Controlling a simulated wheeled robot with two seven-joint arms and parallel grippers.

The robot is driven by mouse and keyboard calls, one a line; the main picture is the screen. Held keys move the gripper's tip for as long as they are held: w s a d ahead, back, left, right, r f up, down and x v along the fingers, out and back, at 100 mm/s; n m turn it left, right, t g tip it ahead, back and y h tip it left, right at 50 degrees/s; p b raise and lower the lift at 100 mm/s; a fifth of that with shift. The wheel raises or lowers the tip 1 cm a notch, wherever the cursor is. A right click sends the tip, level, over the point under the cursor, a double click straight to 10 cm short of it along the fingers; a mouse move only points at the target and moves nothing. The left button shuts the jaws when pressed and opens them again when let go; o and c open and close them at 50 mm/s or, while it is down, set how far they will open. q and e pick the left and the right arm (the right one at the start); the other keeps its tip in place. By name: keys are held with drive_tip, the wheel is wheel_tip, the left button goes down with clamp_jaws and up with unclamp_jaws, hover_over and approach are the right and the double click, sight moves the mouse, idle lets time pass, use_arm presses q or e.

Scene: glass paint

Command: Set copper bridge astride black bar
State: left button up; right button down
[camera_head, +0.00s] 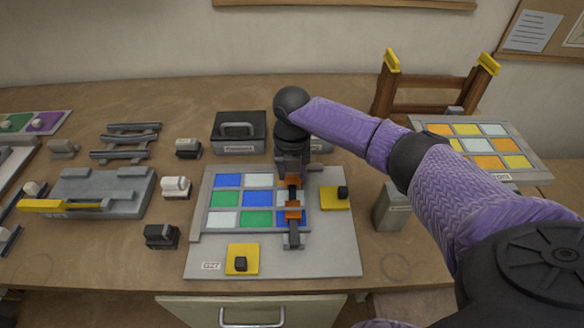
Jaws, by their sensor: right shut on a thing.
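My right gripper (292,190) reaches down over the right side of the tile panel and is shut on the copper bridge (292,212). Orange-copper parts of the bridge show around and in front of the jaws. A dark bar (294,241), which looks like the black bar, shows below the bridge, at the panel's lower right. The gripper and bridge hide most of it. I cannot tell whether the bridge touches the bar or hovers over it. My left gripper is not in view.
The panel's grey board (300,265) carries blue, green and white tiles and two yellow squares with black knobs (240,263). A grey block (392,207) stands to the right, a black case (238,132) behind. Small black and white blocks stand to the left. A second tile panel (535,165) lies at the right.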

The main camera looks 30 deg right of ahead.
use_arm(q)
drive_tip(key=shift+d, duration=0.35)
use_arm(e)
drive_tip(key=shift+f, duration=0.15)
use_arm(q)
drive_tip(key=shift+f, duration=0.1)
use_arm(e)
drive_tip(key=shift+f, duration=0.1)
drive_tip(key=shift+f+b, duration=0.3)
drive_tip(key=shift+f, duration=0.05)
drive_tip(key=shift+f+b, duration=0.3)
drive_tip(key=shift+f, duration=0.2)
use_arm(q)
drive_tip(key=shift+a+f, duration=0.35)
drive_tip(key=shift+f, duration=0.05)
use_arm(e)
drive_tip(key=shift+c, duration=0.9)
unclamp_jaws()
drive_tip(key=shift+r, duration=0.1)
